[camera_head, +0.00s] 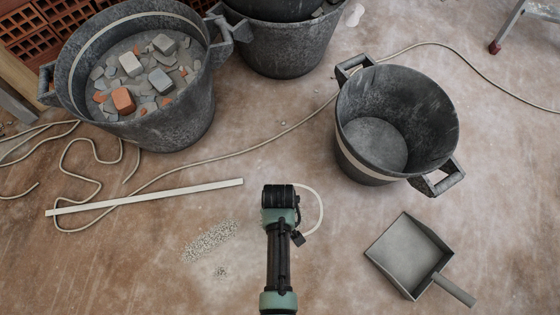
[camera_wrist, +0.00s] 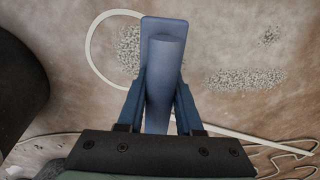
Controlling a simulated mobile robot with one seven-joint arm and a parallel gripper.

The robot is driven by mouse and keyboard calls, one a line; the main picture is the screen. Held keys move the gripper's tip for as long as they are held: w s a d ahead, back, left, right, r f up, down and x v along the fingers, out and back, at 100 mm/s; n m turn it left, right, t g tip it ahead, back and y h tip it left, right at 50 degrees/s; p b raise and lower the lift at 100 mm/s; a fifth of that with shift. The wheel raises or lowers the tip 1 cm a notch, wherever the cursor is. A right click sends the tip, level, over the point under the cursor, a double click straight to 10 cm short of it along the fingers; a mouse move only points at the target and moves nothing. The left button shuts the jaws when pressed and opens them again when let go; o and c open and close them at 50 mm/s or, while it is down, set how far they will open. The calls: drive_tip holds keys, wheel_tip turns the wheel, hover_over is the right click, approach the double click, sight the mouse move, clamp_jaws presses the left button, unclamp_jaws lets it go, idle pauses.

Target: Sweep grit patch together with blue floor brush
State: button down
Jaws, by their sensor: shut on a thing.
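The blue floor brush (camera_wrist: 165,90) is held between the fingers of my gripper (camera_wrist: 160,82) in the wrist view. Its handle points toward the camera and its broad head lies beyond the fingertips. I cannot tell whether its underside touches the floor. In the head view my own arm hides the brush and fingers. The grit patch (camera_head: 212,240) lies on the floor left of my arm, with a small clump just below it. In the wrist view a long grit strip (camera_wrist: 247,79) lies right of the brush, a small clump above it, and more grit (camera_wrist: 129,50) beside the brush head's left edge.
A grey dustpan (camera_head: 403,256) lies at the lower right. An empty bucket (camera_head: 395,125) stands above it. A rubble-filled bucket (camera_head: 180,120) and another bucket (camera_head: 285,48) stand at the back. A pale strip (camera_head: 145,197) and loose cord (camera_head: 225,160) lie left. Floor around the grit is mostly clear.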

drive_tip(key=shift+r+p, duration=1.55)
drive_tip(key=shift+r, duration=0.4)
drive_tip(key=shift+w, duration=0.1)
